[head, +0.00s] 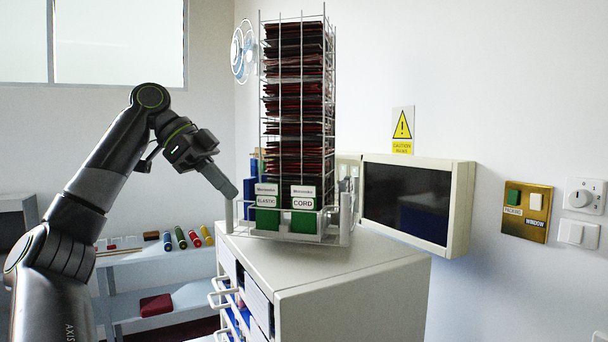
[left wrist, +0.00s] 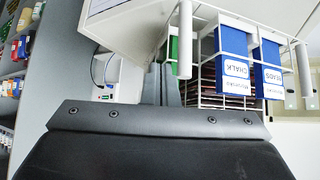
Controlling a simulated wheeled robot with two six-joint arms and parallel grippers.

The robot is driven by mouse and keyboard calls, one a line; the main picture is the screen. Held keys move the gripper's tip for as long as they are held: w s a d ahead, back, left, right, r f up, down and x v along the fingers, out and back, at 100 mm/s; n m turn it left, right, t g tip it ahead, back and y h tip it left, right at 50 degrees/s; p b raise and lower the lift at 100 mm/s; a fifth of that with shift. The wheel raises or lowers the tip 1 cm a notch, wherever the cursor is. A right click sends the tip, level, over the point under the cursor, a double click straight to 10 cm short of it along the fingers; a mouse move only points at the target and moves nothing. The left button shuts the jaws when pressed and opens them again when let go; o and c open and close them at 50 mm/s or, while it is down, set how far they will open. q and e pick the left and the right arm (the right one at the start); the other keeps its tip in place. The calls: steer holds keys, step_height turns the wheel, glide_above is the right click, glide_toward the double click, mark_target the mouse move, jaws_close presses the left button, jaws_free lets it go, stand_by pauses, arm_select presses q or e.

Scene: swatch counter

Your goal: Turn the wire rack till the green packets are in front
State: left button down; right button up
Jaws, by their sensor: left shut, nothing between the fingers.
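The wire rack (head: 298,16) stands upright on the white cabinet. Two green packets, labelled ELASTIC (head: 267,218) and CORD (head: 303,222), sit in its low pockets on the side facing me. Stacks of dark red packets (head: 300,110) fill the wire column above. Blue packets (head: 250,188) show at the rack's left side; in the left wrist view, two blue packets (left wrist: 233,60) (left wrist: 267,70) carry labels, one reading CHALK. My left gripper (head: 230,191) is shut and empty, its tip close to the rack's lower left edge; whether it touches, I cannot tell. My right gripper is out of view.
The cabinet top (head: 370,262) has free room in front of the rack. A dark-screened wall box (head: 460,205) is close on the right. A low shelf (head: 150,258) with coloured rolls is at left. Drawer handles (head: 222,300) stick out from the cabinet.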

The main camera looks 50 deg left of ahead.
arm_select(q)
steer(key=shift+r, duration=0.1)
steer(key=shift+w+a+p, duration=0.2)
steer(key=shift+a+p, duration=0.3)
steer(key=shift+a, duration=0.6)
steer(key=shift+w+a+p, duration=0.2)
steer(key=shift+a+p, duration=0.15)
steer(key=shift+a, duration=0.2)
steer(key=shift+w+a+p, duration=0.15)
steer(key=shift+a+p, duration=0.2)
steer(key=shift+a, duration=0.15)
